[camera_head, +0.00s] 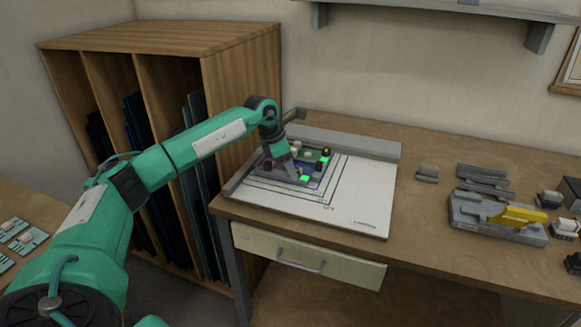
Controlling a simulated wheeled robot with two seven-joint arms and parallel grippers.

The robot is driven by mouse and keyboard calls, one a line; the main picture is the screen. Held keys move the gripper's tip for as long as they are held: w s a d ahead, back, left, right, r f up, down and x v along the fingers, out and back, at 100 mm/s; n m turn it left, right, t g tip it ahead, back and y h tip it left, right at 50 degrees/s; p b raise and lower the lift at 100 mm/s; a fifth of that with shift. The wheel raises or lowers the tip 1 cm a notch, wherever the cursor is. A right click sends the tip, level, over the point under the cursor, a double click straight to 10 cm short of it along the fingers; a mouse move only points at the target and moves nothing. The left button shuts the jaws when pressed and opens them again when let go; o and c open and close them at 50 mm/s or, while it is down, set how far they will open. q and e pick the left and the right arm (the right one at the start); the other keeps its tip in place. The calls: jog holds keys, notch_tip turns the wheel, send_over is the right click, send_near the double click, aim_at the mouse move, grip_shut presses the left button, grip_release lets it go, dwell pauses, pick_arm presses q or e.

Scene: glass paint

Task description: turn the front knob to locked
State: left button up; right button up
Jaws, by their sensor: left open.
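A small dark fixture frame (318,171) with a blue panel inside lies on the white board (352,214). Two bright green marks show on it, one at its front edge (305,179) and one at its right back edge (325,159). The front knob is too small to make out clearly; it seems to be near the front green mark, partly hidden by my gripper. My left gripper (288,176) is open and points down over the left front part of the fixture. I cannot tell whether it touches the knob. My right gripper is not in view.
The board lies on a wooden bench (430,229) with a grey rail (345,143) behind it. A grey tool with a yellow part (515,217) and several small blocks stand to the right. A wooden rack (240,95) holds dark sheets at the left. A drawer (305,257) is below.

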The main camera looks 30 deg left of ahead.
pick_arm(q)
jog(key=b+v, duration=0.1)
jog(key=v, duration=1.2)
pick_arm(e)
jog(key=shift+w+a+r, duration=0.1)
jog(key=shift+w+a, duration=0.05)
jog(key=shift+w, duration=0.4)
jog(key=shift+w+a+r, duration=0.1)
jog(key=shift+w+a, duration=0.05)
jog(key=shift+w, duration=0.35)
pick_arm(q)
jog(key=shift+a, duration=0.1)
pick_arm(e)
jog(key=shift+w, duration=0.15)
